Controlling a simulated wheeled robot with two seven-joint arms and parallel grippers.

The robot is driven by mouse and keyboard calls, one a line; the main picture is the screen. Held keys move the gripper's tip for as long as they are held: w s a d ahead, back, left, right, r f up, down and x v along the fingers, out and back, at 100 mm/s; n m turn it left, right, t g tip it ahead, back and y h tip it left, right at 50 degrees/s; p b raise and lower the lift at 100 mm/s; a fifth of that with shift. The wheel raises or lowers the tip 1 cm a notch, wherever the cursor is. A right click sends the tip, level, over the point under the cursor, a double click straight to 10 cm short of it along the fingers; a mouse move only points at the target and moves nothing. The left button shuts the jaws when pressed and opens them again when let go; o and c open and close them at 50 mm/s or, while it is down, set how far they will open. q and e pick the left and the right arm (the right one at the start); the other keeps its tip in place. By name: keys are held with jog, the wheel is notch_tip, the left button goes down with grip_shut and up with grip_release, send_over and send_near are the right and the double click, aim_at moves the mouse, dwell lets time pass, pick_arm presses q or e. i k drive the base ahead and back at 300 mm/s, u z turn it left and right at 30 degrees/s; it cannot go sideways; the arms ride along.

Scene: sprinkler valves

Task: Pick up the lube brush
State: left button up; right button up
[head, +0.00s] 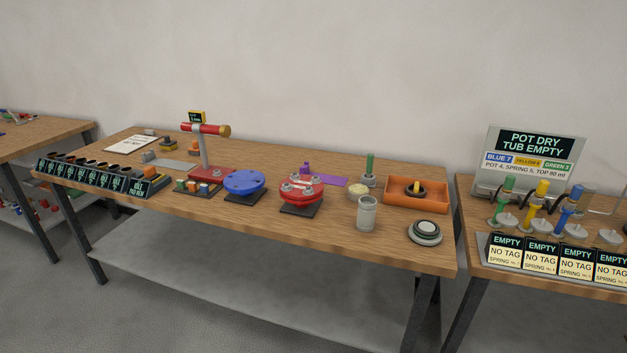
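No thing in the head view can be named for certain as the lube brush. A slim green upright handle (370,163) stands in a small grey base (368,181) at the back right of the middle table; whether it has bristles is hidden or too small to tell. A small round tub with a cream top (358,189) sits just in front of it. An orange tray (432,207) to its right holds a dark ring with a yellow upright piece (416,187). Neither of my grippers is in view.
On the middle table (300,229) stand a clear glass (367,213), a round grey-green disc (425,232), a red flanged part (301,192), a blue disc (244,182) and a red-armed post (203,150). A right table carries a sign (530,155) and coloured handles.

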aim_at(370, 167)
jog(key=z, duration=0.55)
jog(key=i, duration=0.5)
jog(key=z, duration=0.55)
jog(key=i, duration=0.95)
jog(key=u, duration=0.35)
